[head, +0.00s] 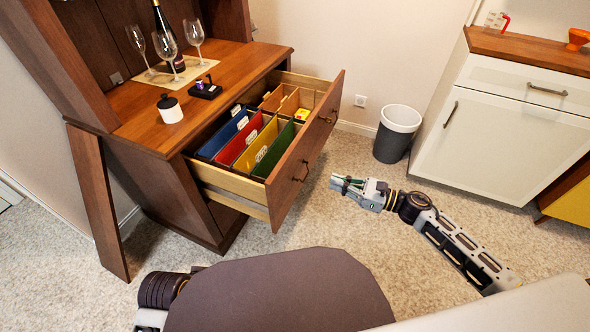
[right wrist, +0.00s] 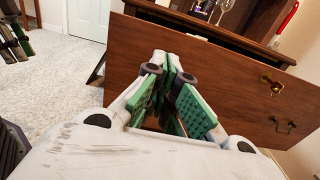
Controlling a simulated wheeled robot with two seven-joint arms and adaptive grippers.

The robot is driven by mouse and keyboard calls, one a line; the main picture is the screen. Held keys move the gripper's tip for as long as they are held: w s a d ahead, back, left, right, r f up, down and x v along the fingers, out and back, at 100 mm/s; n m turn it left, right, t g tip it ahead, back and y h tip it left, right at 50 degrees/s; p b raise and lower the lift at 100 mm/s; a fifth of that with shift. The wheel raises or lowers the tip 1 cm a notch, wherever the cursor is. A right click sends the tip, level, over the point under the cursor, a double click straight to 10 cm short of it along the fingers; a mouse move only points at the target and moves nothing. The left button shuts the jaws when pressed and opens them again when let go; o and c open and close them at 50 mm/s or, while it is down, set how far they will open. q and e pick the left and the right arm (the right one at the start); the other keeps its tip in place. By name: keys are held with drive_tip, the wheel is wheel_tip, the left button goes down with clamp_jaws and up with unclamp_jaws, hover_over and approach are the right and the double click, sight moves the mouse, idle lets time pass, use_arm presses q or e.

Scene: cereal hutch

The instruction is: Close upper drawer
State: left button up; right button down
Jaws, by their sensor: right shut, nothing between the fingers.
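The upper drawer (head: 309,146) of the wooden hutch is pulled far out. Colored file dividers in red, blue, yellow and green show inside it, beside a wooden organizer. Its dark brown front also fills much of the right wrist view (right wrist: 215,75). My right gripper (head: 336,182) is shut and empty, pointing toward the drawer front from the room side. In the head view a strip of carpet shows between them; contact is not visible. In the right wrist view, green-padded fingers of my left gripper (right wrist: 14,42) show at the left edge; their opening is unclear.
Wine glasses (head: 165,45), a bottle (head: 168,35) and a white jar (head: 169,108) stand on the hutch top. A grey bin (head: 391,148) stands by the wall, right of the drawer. A white cabinet (head: 490,130) is farther right. Carpet between is clear.

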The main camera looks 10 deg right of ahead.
sight(287, 166)
drive_tip(key=shift+a, duration=0.1)
